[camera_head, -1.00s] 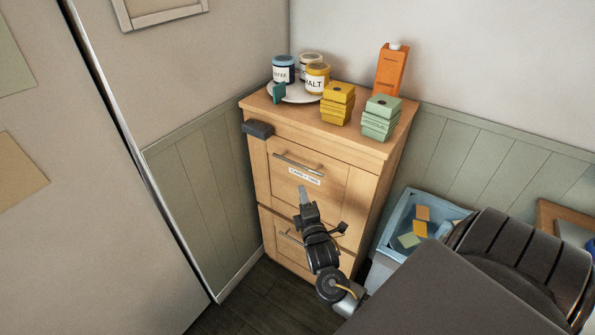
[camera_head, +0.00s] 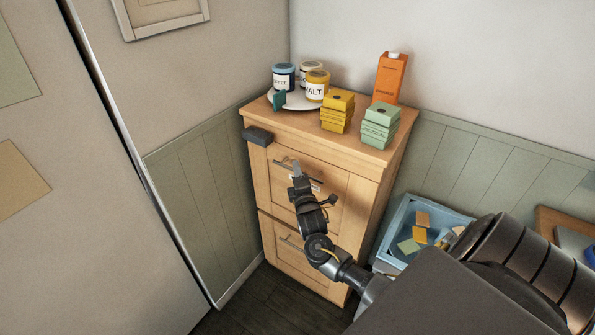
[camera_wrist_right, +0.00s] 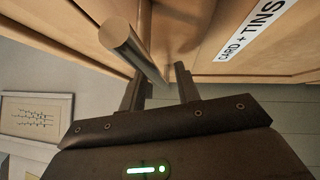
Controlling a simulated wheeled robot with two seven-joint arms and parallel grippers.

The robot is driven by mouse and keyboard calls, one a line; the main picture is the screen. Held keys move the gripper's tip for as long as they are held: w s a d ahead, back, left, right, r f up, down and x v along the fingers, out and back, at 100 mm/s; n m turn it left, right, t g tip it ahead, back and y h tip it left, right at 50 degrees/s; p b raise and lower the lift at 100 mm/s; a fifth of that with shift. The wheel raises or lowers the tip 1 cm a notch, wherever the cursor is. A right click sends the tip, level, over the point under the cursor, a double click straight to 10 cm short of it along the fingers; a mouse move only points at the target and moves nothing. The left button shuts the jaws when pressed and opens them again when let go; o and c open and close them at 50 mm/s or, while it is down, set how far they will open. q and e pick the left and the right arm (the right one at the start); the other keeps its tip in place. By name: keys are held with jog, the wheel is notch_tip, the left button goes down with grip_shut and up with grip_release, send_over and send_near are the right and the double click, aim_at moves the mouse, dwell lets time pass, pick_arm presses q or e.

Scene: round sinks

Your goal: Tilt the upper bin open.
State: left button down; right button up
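The upper bin (camera_head: 335,183) is the upper wooden front of a cabinet and looks closed. Its metal bar handle (camera_head: 284,161) runs across near its top. The handle (camera_wrist_right: 130,45) also shows in the wrist view, its near end pointing at the camera. My right gripper (camera_head: 297,168) is at the handle and partly covers the label below it. In the wrist view its fingers (camera_wrist_right: 160,82) stand apart, with the bar seeming to run between them; firm contact does not show. My left gripper is not in view.
The cabinet top (camera_head: 300,119) carries jars on a plate, yellow boxes (camera_head: 337,112), green boxes (camera_head: 379,126) and an orange carton (camera_head: 389,79). A lower bin (camera_head: 290,262) is below. A blue crate (camera_head: 399,222) stands right.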

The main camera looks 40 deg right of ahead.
jog(key=shift+w+d, duration=0.1)
jog(key=shift+w, duration=0.1)
grip_shut()
dwell(0.3)
